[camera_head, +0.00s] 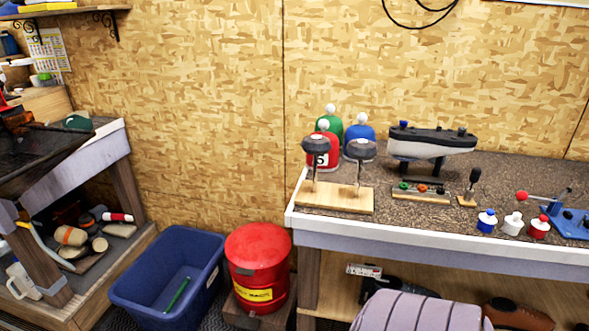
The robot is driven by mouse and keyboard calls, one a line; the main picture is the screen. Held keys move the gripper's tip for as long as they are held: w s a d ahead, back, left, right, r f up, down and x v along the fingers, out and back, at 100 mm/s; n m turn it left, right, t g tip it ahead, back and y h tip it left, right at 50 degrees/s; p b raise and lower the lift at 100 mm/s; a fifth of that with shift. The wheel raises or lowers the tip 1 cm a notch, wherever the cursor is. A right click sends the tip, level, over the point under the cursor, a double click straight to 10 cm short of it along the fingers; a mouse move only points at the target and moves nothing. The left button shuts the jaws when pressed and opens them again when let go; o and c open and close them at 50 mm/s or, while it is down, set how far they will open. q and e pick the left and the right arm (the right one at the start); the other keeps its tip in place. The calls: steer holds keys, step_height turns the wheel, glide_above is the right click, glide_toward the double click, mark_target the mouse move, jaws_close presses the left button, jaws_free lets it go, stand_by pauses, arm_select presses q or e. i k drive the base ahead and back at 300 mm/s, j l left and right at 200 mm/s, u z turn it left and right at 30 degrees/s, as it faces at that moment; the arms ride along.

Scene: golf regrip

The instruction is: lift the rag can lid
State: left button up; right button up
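The red rag can (262,281) stands on a low wooden block in the gap between the two benches, with a yellow label on its front. Its round red lid (258,241) sits on top and looks shut. A small grey tab shows at the lid's front edge. Neither of my grippers is in view, so nothing is seen touching the can or lid.
A blue bin (205,246) with a green stick inside stands close left of the can. The right bench (440,253) has its left end beside the can. A striped, padded pale object (420,313) fills the bottom right. The left bench holds a dark tray (50,160).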

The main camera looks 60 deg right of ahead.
mark_target(252, 248)
steer(key=l+z, duration=0.15)
steer(key=z, duration=1.25)
steer(key=k+l, duration=0.05)
